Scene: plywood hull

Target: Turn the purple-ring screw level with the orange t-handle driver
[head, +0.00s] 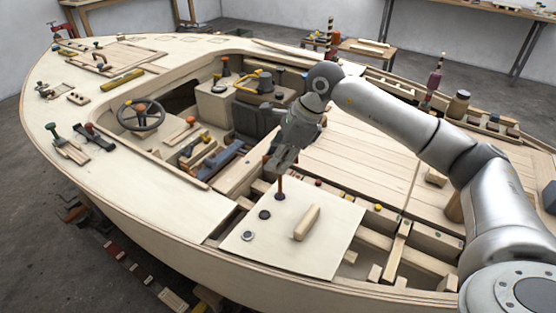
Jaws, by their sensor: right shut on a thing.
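My right gripper (279,167) hangs over the pale panel at the middle of the hull, its fingers pointing down. It is shut on what looks like the orange t-handle driver (280,187); only a thin, reddish-brown upright shaft shows below the fingers. The handle is hidden by the fingers. The shaft's lower end meets the panel (325,235) near its far left edge, at a small dark spot. I cannot tell whether it sits in a screw. No purple ring can be made out. My left gripper is out of view.
A wooden block handle (307,222) stands on the panel, right of the shaft. Left are the cockpit with a steering wheel (141,114) and a dark seat (252,123). Open framing (395,250) lies right of the panel. The panel's front is clear.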

